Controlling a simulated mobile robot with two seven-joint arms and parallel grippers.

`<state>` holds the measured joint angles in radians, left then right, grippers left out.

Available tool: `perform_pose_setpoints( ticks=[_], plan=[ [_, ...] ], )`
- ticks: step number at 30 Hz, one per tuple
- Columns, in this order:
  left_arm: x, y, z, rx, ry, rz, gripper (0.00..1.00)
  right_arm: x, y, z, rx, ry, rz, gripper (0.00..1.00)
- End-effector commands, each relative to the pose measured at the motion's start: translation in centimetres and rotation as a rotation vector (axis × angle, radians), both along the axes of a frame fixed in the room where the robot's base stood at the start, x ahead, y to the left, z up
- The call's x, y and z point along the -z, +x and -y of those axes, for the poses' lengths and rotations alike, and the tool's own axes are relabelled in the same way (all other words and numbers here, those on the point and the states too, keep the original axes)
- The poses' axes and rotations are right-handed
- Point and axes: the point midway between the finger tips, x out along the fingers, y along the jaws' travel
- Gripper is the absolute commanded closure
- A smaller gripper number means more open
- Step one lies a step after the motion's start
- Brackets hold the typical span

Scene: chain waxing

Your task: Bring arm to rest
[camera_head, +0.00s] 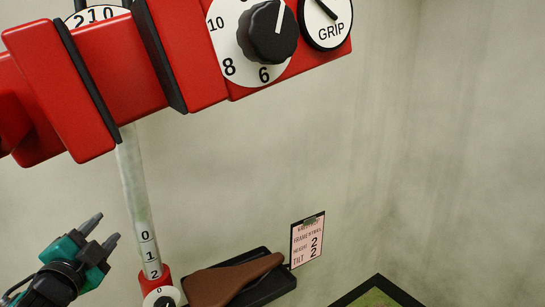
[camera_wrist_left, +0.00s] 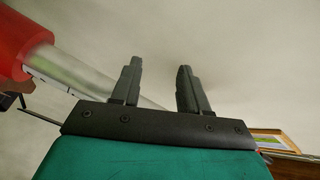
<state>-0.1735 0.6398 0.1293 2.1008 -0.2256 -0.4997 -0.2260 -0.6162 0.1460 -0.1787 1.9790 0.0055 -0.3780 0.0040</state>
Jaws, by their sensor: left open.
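My left gripper (camera_head: 102,232) is at the lower left of the head view, with its two dark fingers apart and nothing between them. It is left of the numbered silver post (camera_head: 137,205) and not touching it in this view. In the left wrist view my left gripper (camera_wrist_left: 158,88) also shows open and empty, with a plain wall behind the fingers. My right gripper is in neither view.
A red clamp (camera_head: 110,75) with a black numbered knob (camera_head: 267,32) and a GRIP dial (camera_head: 326,18) fills the upper left. A brown saddle (camera_head: 232,280) lies on a black tray (camera_head: 276,288) below. A card (camera_head: 307,241) hangs behind it. The right side shows bare wall.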

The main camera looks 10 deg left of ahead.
Motion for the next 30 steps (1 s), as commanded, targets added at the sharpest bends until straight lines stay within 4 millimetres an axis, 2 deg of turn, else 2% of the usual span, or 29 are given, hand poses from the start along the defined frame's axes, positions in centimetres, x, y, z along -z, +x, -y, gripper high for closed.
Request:
perform_pose_setpoints(
  ticks=[1, 3, 6, 9, 15, 24, 30],
  plan=[
    [3.7, -1.6, 1.5, -0.037, -0.115, -0.101, 0.56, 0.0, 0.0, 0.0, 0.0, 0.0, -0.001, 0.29],
    [8.0, -4.1, 3.4, -0.094, -0.256, -0.241, 0.56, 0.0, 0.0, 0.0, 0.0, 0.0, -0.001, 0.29],
    [13.0, -8.3, 6.4, -0.172, -0.434, -0.436, 0.56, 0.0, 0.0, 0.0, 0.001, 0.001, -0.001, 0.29],
    [16.3, -12.1, 9.2, -0.236, -0.565, -0.597, 0.56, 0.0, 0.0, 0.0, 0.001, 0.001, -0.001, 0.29],
    [19.5, -18.3, 13.5, -0.328, -0.731, -0.836, 0.56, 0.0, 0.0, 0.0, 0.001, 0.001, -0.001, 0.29],
    [20.8, -25.8, 18.7, -0.422, -0.898, -1.113, 0.56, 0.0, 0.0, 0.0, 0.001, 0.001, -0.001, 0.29],
    [22.0, -23.4, 18.8, -0.355, -0.908, -1.021, 0.56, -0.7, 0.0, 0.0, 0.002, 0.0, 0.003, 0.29]
  ],
)
